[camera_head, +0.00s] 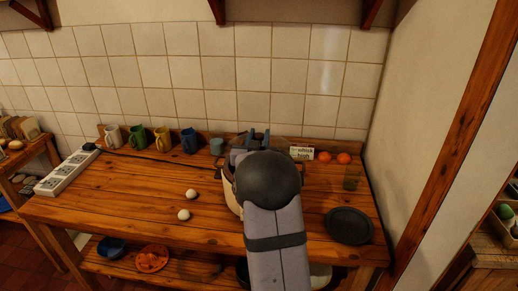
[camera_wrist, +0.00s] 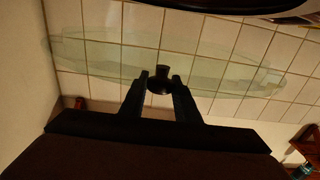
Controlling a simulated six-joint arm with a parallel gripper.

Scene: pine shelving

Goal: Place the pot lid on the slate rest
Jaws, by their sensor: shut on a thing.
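The pot lid (camera_wrist: 100,62) is clear glass with a dark knob (camera_wrist: 160,80), and spans much of the wrist view. My gripper (camera_wrist: 160,76) is shut on the knob, one finger on each side. In the head view my gripper (camera_head: 258,138) is above the back of the table, over the pot's area; the lid is hard to make out there. The pale pot (camera_head: 230,192) is mostly hidden behind my arm. The slate rest (camera_head: 349,226), a dark round disc, lies bare at the table's front right, apart from my gripper.
Two white eggs (camera_head: 187,204) lie left of the pot. Several mugs (camera_head: 162,138) and a teal cup (camera_head: 217,146) line the back. A small sign (camera_head: 302,152), two orange fruits (camera_head: 334,158) and a glass (camera_head: 351,178) stand back right. A power strip (camera_head: 68,172) is far left.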

